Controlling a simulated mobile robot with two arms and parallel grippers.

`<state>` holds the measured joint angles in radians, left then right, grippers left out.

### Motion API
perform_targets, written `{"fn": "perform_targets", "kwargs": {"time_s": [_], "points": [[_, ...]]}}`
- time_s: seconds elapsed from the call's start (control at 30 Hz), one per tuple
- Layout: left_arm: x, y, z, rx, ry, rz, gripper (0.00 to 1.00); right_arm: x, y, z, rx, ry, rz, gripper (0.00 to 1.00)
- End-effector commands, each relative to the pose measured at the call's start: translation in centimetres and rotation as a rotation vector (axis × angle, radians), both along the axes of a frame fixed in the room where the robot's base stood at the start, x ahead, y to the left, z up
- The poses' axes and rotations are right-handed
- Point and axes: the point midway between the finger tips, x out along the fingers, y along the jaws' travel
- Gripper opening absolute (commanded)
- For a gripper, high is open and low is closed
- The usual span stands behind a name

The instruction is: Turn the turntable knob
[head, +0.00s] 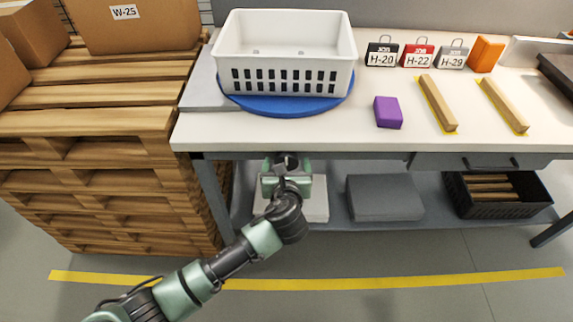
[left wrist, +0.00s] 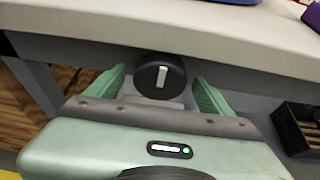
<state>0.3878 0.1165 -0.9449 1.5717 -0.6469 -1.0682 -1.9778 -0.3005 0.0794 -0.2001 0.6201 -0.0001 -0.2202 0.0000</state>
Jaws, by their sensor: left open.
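The turntable knob (left wrist: 160,77) is a round black dial with a pale bar across its face, set under the table's front edge. In the left wrist view the bar stands nearly upright, leaning slightly. My left gripper (left wrist: 159,88) is open, with one green finger on each side of the knob; I cannot tell whether they touch it. In the head view my left gripper (head: 286,165) is at the table's front edge and hides the knob. The blue turntable (head: 285,106) lies on the table under a white basket (head: 285,55). My right gripper is not in view.
A purple block (head: 388,112), two wooden strips on yellow marks and several labelled tags (head: 418,56) are on the table (head: 300,133). A drawer (head: 480,162) is under its right side. Stacked pallets (head: 100,180) stand at the left. A lower shelf holds a grey box (head: 384,198) and a black crate (head: 498,195).

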Motion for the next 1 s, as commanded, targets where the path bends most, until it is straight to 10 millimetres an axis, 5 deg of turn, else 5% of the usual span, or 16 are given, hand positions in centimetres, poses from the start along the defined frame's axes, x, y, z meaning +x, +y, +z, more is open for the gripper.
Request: {"fn": "perform_targets", "kwargs": {"time_s": [0.27, 0.5, 1.0], "points": [[0.2, 0.0, -0.1, -0.001, 0.001, -0.001, 0.82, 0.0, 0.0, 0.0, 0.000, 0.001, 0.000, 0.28], [0.2, 0.0, -0.1, -0.001, 0.001, -0.001, 0.21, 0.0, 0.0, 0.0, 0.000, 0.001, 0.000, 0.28], [0.2, 0.1, 0.0, -0.155, 0.004, 0.000, 0.21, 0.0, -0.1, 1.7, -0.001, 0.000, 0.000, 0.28]]}}
